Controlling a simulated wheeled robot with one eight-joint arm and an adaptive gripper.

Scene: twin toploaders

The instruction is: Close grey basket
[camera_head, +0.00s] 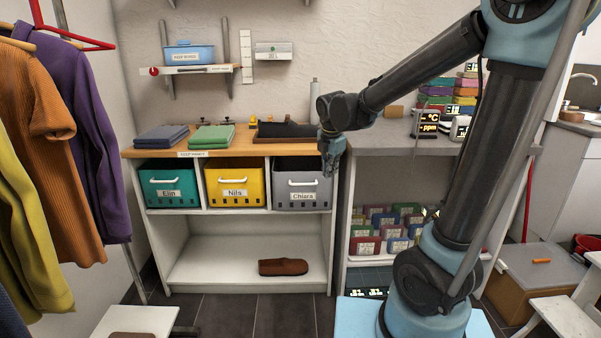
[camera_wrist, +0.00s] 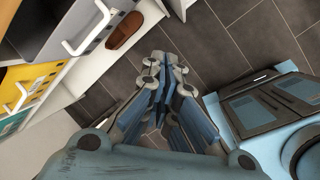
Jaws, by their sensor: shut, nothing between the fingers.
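The grey basket (camera_head: 316,199), labelled Chiara, is in the right bay of the shelf unit, with a white handle on its front. It appears to stand slightly further forward than its neighbours; how far is hard to tell. Its front and handle also show at the upper left of the wrist view (camera_wrist: 83,22). My gripper (camera_head: 331,173) is shut and empty, pointing down by the basket's right front edge in the head view. In the wrist view my gripper (camera_wrist: 160,88) is over the dark floor, apart from the basket handle.
A teal basket (camera_head: 155,199) and a yellow basket (camera_head: 219,199) fill the other bays. A brown object (camera_head: 283,267) lies on the lower shelf. Folded cloths lie on the wooden top (camera_head: 240,147). A second shelf with small boxes stands right. Dark floor (camera_head: 270,315) is free in front.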

